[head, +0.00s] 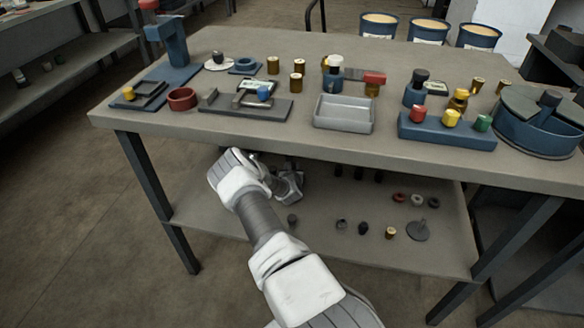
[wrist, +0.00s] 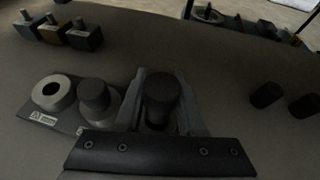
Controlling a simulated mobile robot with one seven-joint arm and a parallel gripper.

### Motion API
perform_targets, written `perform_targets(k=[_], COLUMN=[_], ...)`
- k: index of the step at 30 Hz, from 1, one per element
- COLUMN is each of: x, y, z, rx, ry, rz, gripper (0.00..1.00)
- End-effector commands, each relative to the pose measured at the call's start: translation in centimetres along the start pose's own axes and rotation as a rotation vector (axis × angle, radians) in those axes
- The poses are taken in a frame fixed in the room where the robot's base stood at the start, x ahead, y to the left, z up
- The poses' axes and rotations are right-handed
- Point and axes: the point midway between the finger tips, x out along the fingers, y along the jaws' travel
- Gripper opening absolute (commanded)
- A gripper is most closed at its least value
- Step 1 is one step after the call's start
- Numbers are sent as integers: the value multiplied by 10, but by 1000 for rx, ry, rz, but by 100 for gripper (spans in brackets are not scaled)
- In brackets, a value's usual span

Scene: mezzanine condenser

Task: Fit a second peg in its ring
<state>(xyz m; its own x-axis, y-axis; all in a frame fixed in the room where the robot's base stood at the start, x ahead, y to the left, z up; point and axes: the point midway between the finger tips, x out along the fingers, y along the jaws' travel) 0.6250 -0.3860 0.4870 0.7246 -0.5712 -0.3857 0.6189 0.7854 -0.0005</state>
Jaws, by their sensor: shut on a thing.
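My gripper (wrist: 160,100) is shut on a dark round peg (wrist: 161,88), which stands upright between the two fingers in the wrist view. To its left is a dark labelled plate (wrist: 72,124). On the plate an empty grey ring (wrist: 54,92) shows an open hole. Beside it, close to my left finger, another grey ring (wrist: 97,112) has a dark peg (wrist: 94,93) standing in it. The gripper hides the held peg's lower end, so I cannot tell what it touches. In the head view my arm reaches under the tabletop, and the fingertips are hidden.
Two dark cylinders (wrist: 266,95) (wrist: 304,105) stand to the right. Several small blocks with posts (wrist: 84,37) stand at the back left. The tabletop (head: 150,122) overhangs the lower shelf (head: 320,250), where small parts sit toward the front right. Bare shelf lies between.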

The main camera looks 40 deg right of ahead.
Motion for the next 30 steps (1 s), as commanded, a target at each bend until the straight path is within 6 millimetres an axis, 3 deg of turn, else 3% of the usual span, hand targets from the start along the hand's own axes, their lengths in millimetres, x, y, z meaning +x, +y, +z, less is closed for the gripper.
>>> perform_targets(k=[30], x=[4], y=[0], z=[-9], rx=[1], ry=[0], rz=[0], gripper=[0])
